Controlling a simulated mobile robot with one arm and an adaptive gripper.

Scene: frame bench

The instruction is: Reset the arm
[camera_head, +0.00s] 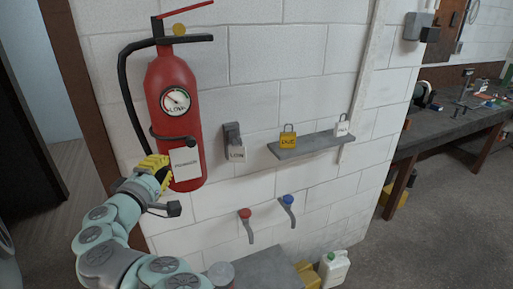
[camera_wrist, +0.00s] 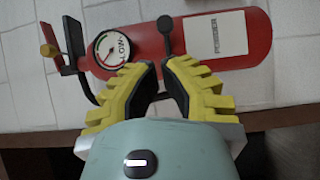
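My gripper (camera_head: 153,170) is at the left of the head view, in front of the lower left side of a red fire extinguisher (camera_head: 172,82). Its yellow fingers also show in the wrist view (camera_wrist: 163,75), apart with a gap between them. Nothing is seen held between them. The extinguisher hangs on the white wall, with a gauge marked LOW and a paper label. In the wrist view the extinguisher (camera_wrist: 185,48) lies sideways across the picture beyond the fingertips. I cannot tell whether the fingers touch it. My arm reaches up from the lower left.
A wall shelf (camera_head: 305,145) holds a yellow tag (camera_head: 288,141) and a white tag (camera_head: 342,128). A red-handled tap (camera_head: 245,214) and a blue-handled tap (camera_head: 288,200) stick out below. A white jug (camera_head: 334,268) stands low. A workbench (camera_head: 450,130) is at right, with open floor before it.

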